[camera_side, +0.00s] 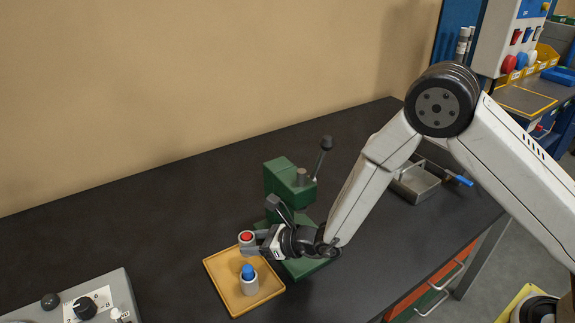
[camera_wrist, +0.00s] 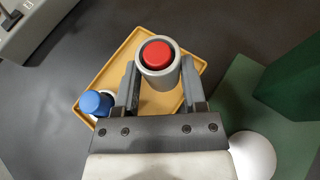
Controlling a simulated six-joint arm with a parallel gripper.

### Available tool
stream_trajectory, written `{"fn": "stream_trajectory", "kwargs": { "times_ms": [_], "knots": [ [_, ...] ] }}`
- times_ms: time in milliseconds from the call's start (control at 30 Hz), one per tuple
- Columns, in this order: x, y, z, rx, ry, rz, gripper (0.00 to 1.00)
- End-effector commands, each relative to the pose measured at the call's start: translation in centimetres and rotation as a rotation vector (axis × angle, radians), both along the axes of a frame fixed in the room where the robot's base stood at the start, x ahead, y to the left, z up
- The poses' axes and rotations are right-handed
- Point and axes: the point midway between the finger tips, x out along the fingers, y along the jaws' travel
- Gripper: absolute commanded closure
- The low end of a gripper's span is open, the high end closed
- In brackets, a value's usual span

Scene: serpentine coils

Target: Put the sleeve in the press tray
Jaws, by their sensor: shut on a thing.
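A pale grey sleeve (camera_wrist: 160,76) with a red piece in its top is held between the two fingers of my gripper (camera_wrist: 163,88) in the wrist view. In the side view the sleeve (camera_side: 246,247) is above the far part of the yellow tray (camera_side: 222,266), apart from its floor as far as I can tell. My gripper (camera_side: 252,243) is shut on its sides. A second pale cylinder (camera_side: 249,287) with a blue top (camera_side: 248,271) stands upright in the tray; the blue top (camera_wrist: 94,102) also shows left of my gripper in the wrist view.
A green press (camera_side: 283,181) with a dark lever (camera_side: 322,157) stands just behind my gripper. A grey control box (camera_side: 95,297) with knobs is at front left. A metal tray (camera_side: 415,184) lies at the back right. The dark bench (camera_side: 120,225) left of the press is clear.

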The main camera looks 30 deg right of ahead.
Motion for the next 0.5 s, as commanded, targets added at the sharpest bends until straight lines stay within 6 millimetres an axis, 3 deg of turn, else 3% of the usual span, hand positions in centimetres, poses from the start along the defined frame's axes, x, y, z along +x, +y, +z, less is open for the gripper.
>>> {"fn": "stream_trajectory", "kwargs": {
  "times_ms": [267, 500],
  "knots": [
    [0.3, 0.1, -0.4, 0.001, -0.001, 0.0, 1.0],
    [0.5, 0.2, -2.5, 0.001, 0.0, 0.0, 1.0]
  ]
}}
